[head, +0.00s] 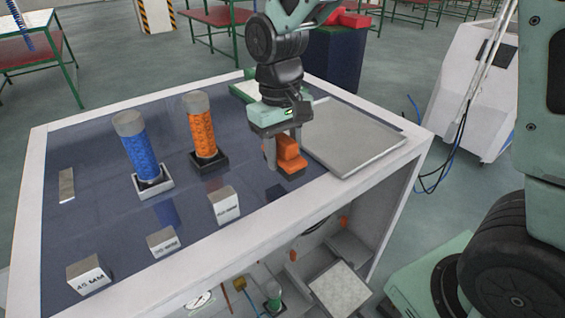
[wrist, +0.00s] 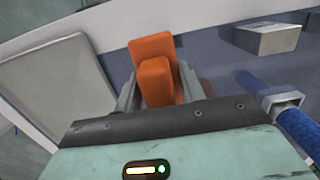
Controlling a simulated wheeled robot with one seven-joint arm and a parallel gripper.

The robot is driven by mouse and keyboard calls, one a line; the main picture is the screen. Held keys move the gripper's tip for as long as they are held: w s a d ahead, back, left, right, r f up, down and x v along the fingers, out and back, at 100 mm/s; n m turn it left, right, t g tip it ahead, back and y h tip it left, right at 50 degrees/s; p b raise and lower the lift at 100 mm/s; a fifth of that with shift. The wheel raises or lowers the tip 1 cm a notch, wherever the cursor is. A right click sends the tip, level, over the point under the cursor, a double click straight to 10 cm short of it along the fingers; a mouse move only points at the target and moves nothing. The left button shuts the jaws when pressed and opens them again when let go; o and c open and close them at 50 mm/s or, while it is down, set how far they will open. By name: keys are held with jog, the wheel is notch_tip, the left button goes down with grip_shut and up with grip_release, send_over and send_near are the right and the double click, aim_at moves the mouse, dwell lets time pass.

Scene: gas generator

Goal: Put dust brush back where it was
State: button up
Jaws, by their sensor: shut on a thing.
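The dust brush (head: 289,150) has an orange handle with a dark lower part. My gripper (head: 284,152) is shut on it, over the right part of the dark blue tabletop (head: 100,150). In the wrist view the orange brush (wrist: 155,72) sits between the two grey fingers (wrist: 158,90). The brush's underside is close to the tabletop. I cannot tell whether it touches.
Left of the brush stand an orange cylinder (head: 202,130) and a blue cylinder (head: 144,150) in square holders. Several labelled pale blocks (head: 226,205) line the front. A flat grey panel (head: 352,138) lies on the right. The tabletop has a raised white rim (head: 330,195).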

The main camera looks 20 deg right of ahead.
aim_at(284, 168)
jog(key=shift+f+p, duration=0.5)
jog(key=shift+f, duration=1.65)
jog(key=shift+f, duration=0.2)
jog(key=o, duration=1)
jog(key=shift+r, duration=0.1)
